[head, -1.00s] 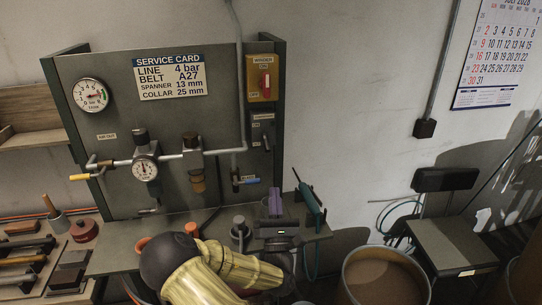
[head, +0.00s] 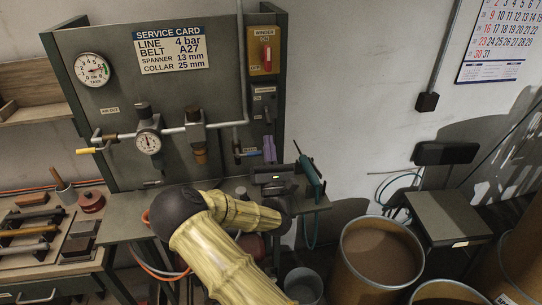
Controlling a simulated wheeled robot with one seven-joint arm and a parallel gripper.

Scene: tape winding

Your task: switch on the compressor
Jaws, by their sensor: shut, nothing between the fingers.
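The grey switch plate (head: 264,101) with a small label and a lever is on the right side of the dark panel, below the yellow winder box; its label is too small to read surely as the compressor's. Its small dark lever (head: 267,116) seems to point down. My gripper (head: 269,147) has purple fingers that point up, shut and empty, a little below this lever in the picture. I cannot tell how far the fingers are from the panel. The dark gripper body (head: 273,178) hides part of the bench edge.
The yellow winder box (head: 263,52) has a red switch. A blue-handled valve (head: 247,154) is just left of my fingers. A teal tool (head: 310,176) with a hose hangs to the right. Gauges, pipes and a yellow-handled valve (head: 87,151) are on the left of the panel (head: 218,105).

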